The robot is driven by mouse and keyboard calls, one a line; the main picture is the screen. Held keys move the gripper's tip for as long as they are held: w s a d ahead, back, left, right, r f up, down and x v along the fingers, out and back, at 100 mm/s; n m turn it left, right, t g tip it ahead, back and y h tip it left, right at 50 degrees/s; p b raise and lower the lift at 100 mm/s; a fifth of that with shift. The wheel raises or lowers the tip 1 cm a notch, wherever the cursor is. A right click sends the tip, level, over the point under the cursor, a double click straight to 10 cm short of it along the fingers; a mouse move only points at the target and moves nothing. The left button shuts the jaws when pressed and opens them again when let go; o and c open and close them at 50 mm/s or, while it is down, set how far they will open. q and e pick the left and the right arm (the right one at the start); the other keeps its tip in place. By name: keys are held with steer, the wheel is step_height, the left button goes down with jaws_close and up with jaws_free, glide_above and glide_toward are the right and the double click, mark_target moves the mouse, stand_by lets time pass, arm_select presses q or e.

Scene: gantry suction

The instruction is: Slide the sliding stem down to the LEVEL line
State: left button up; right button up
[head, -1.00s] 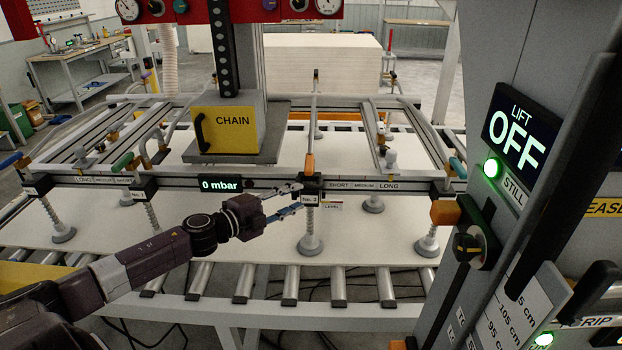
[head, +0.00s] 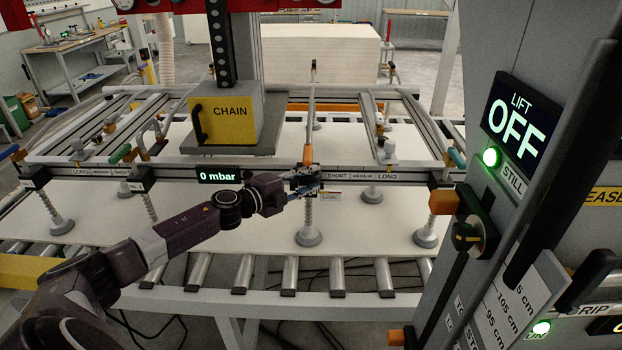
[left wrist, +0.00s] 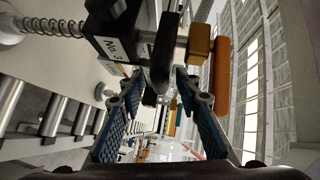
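The sliding stem (head: 308,215) hangs upright from the No. 3 holder on the front crossbar, with a spring and a grey suction cup (head: 309,236) at its foot. A small LEVEL label (head: 330,197) is right beside the stem. An orange handle (head: 308,154) rises above the holder. My left gripper (head: 308,186) is at the holder and hides most of it. In the left wrist view, its blue-padded fingers (left wrist: 160,100) are apart, with a black rounded part (left wrist: 164,58) in front of and between them. The holder's No. 3 tag (left wrist: 108,48) shows at upper left. My right gripper is not in view.
The crossbar's display (head: 218,177) reads 0 mbar. A white board (head: 225,225) lies on rollers (head: 290,275) below. The yellow CHAIN box (head: 228,112) stands behind the bar. A grey control panel (head: 500,220), its screen reading LIFT OFF, fills the right side.

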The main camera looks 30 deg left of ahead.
arm_select(q)
steer(key=shift+w, duration=0.2)
steer(key=shift+c, duration=0.6)
jaws_close()
steer(key=shift+s+d+f, duration=0.1)
steer(key=shift+f, duration=0.3)
steer(key=shift+o, duration=0.6)
jaws_free()
steer(key=shift+r, duration=0.1)
